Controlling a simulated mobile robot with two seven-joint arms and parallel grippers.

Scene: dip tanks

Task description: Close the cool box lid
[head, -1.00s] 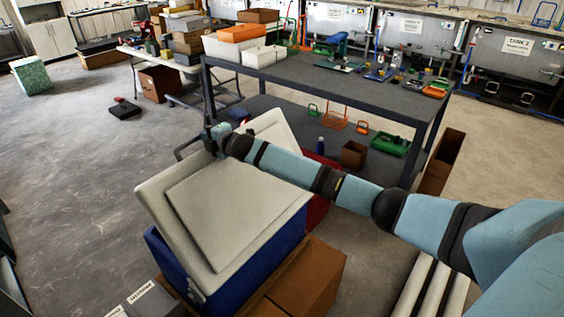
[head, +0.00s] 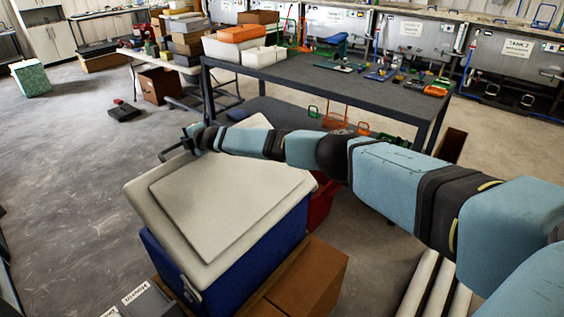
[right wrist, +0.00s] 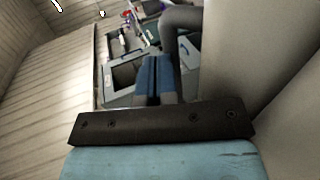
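The cool box has a blue body (head: 250,262) and a thick white lid (head: 225,200) with a raised panel. The lid lies low over the body, slightly tilted; I cannot tell if its far edge touches the rim. My right gripper (head: 190,138) is at the lid's far left edge, with my arm stretched across behind the lid. In the right wrist view its two blue fingers (right wrist: 155,78) are side by side with only a thin dark line between them, and nothing shows held. A pale surface fills that view's right side. My left gripper is out of view.
A red box (head: 321,200) stands just behind the cool box, with a white panel beyond my arm. Brown cartons (head: 308,278) stand against its right side. A dark workbench (head: 345,88) with tools is behind. Open floor (head: 70,170) lies to the left.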

